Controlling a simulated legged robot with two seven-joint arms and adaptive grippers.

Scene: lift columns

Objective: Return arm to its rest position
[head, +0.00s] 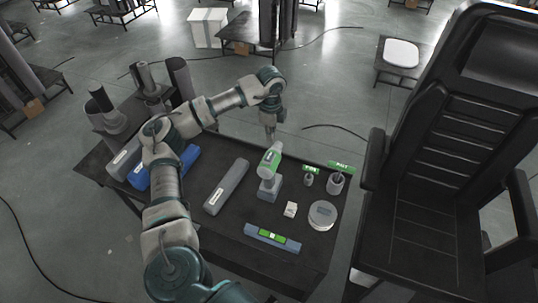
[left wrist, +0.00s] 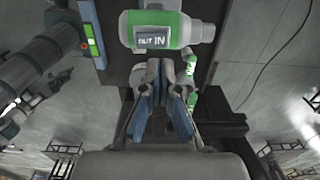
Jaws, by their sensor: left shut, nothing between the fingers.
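My left arm reaches in from the lower left in the head view and bends over the far side of the dark table (head: 285,218). The tool (left wrist: 165,31) shows just ahead of the fingertips, with a label reading OUT and IN. It appears apart from the fingers. My right gripper is not in view.
A grey bar (head: 226,187), a blue level (head: 272,238), a round tin (head: 322,215) and a grey cup (head: 335,183) are on the table. Dark cylinders (head: 180,78) stand at its far left. A large black seat (head: 435,150) is close on the right.

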